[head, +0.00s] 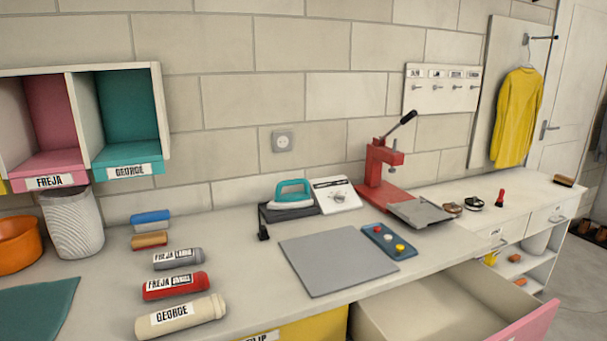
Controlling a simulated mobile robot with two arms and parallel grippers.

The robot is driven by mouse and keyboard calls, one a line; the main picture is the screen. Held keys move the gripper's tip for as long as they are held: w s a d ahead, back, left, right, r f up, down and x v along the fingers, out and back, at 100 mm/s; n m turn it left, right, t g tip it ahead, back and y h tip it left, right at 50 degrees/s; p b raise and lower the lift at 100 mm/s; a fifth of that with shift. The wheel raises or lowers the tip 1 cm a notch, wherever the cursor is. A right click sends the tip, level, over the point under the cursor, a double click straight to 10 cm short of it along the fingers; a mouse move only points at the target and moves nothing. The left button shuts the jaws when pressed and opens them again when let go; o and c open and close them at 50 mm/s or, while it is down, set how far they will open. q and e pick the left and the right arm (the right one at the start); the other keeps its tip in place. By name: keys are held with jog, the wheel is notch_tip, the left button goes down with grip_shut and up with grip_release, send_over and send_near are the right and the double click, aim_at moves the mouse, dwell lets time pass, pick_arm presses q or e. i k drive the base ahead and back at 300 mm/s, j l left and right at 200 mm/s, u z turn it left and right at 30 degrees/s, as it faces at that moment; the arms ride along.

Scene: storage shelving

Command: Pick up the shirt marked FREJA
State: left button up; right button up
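Three label-bearing rolls, which look like rolled cloth or cylinders, lie on the white counter. The grey one (178,259) and the red one (174,286) both read FREJA, each with a second small label I cannot read surely. The cream one (181,316) nearest me reads GEORGE. A yellow shirt (517,117) hangs on a hanger at the right against a pale panel; I see no name on it. A pink cubby (57,170) on the left wall is also marked FREJA and looks empty. Neither of my grippers is in view.
A teal cubby (128,161) reads GEORGE. A grey mat (338,262), an iron (291,195), a red press (379,165) and a button panel (389,242) occupy the counter (241,281). An open, empty-looking drawer (449,314) juts out at front right. A ribbed bin (72,222) stands left.

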aim_at(196, 282)
jog(key=z, duration=1.2)
jog(key=u, duration=1.95)
jog(key=i+l+z, duration=0.15)
jog(key=l, duration=0.2)
jog(key=l+z, duration=0.15)
jog(key=l, duration=0.2)
jog(key=i+l+z, duration=0.15)
jog(key=i+l, duration=0.05)
jog(key=l, duration=0.1)
